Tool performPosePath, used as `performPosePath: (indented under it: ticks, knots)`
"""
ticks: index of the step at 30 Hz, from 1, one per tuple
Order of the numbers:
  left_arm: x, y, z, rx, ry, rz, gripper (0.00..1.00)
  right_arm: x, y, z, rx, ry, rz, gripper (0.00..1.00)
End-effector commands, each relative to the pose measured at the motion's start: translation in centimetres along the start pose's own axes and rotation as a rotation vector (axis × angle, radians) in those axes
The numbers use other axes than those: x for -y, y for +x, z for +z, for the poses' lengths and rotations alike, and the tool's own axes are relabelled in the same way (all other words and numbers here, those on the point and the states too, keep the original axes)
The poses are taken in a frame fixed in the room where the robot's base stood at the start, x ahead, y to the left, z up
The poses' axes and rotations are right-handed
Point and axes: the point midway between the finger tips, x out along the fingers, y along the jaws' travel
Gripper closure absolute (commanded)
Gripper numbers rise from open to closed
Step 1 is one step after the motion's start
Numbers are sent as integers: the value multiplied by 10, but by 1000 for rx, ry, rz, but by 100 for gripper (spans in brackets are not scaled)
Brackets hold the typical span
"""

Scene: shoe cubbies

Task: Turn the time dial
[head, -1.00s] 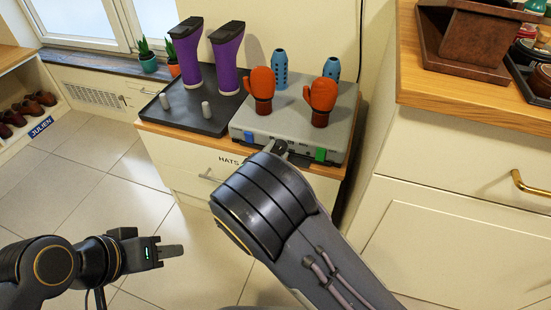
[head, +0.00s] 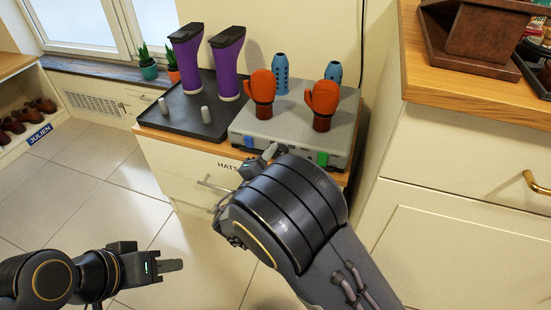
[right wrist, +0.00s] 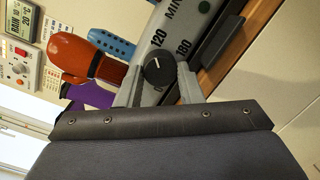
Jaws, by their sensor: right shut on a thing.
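The time dial (right wrist: 158,69) is a dark round knob with a white pointer mark, on the front of a grey dryer box. The numbers 120 and 180 and the letters MIN are printed around it. The dryer box (head: 300,122) stands on the cabinet in the head view, where the dial is hidden behind my right wrist. My right gripper (right wrist: 160,72) is shut on the dial, one finger on each side; one fingertip shows at the box front in the head view (head: 268,153). My left gripper (head: 170,266) hangs low over the floor, away from everything; its finger gap is not visible.
Orange mitts (head: 322,97) and blue perforated posts (head: 281,72) stand on the box. Blue (head: 249,142) and green (head: 322,158) switches sit on its front. A black tray (head: 185,115) with purple boots (head: 228,65) lies to the left. A wooden-topped cabinet (head: 470,110) stands right.

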Motion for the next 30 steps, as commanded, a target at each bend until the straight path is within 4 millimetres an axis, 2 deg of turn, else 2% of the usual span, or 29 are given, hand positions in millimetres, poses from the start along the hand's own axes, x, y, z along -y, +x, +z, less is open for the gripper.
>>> performPosePath:
  ticks: [3,4,9,17,20,30]
  knots:
    - [0,0,0,0,0,0,64,2,-1,-1,-4,-3,-4,90]
    - [0,0,0,0,0,0,64,2,-1,-1,-4,-3,-4,66]
    - [0,0,0,0,0,0,64,1,-1,-1,-3,-3,-2,45]
    - [0,0,0,0,0,0,64,0,-1,0,-1,-2,-1,45]
    - [-1,-3,-2,0,0,0,64,-1,-8,0,-4,-2,0,45]
    - [-8,-18,-9,0,0,0,64,-2,-63,0,-5,-4,1,45]
